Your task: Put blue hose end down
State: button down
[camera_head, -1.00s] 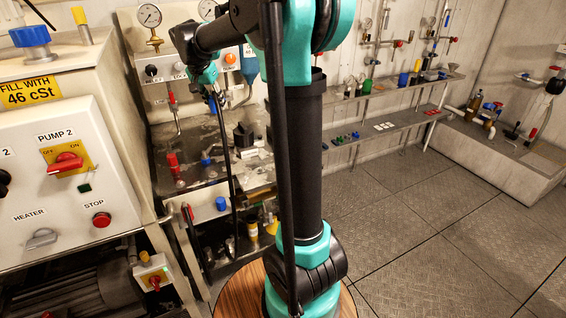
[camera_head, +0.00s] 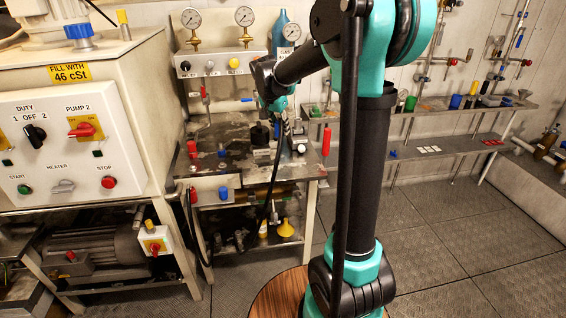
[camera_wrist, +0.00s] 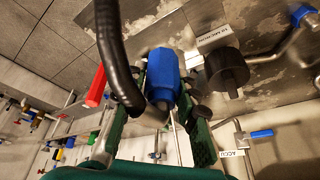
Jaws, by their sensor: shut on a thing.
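The blue hose end (camera_wrist: 163,75) is a blue sleeve between the two green fingers of my gripper (camera_wrist: 165,100) in the wrist view. My gripper is shut on it. The black hose (camera_wrist: 118,60) bends past the left finger. In the head view my gripper (camera_head: 279,112) is small, over the right part of the metal workbench (camera_head: 225,170). The hose (camera_head: 270,185) hangs down from there in front of the bench. The blue end is hard to make out in the head view. I cannot tell its exact height above the bench.
A black cylindrical fitting (camera_wrist: 228,70) stands close right of the held end in the wrist view. A red handle (camera_head: 326,142) rises at the bench's right edge. Gauges (camera_head: 191,18) are behind; the pump control panel (camera_head: 70,140) is left. The floor at right (camera_head: 440,240) is clear.

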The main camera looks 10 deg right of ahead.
aim_at(282, 165)
notch_tip(282, 165, down, 14)
jog(key=shift+f, duration=0.15)
dwell(0.3)
jog(key=c, duration=1.1)
grip_release()
jog(key=shift+f, duration=0.1)
jog(key=shift+c, duration=0.2)
jog(key=v, duration=1.2)
jog(key=s+d+f+n+y, duration=0.1)
jog(key=s+d+f+n, duration=0.1)
jog(key=s, duration=0.7)
jog(key=s+d+f+n, duration=0.2)
jog(key=s+f+n, duration=0.2)
jog(key=s, duration=0.5)
jog(key=s+d+f+n+y, duration=0.1)
jog(key=s+d+f+n, duration=0.1)
jog(key=s+f, duration=0.3)
jog(key=s+n, duration=0.1)
jog(key=s, duration=0.3)
jog(key=shift+s+f+t+y, duration=0.15)
jog(key=shift+f+t+y, duration=0.15)
jog(key=shift+f, duration=0.05)
jog(key=shift+d, duration=0.1)
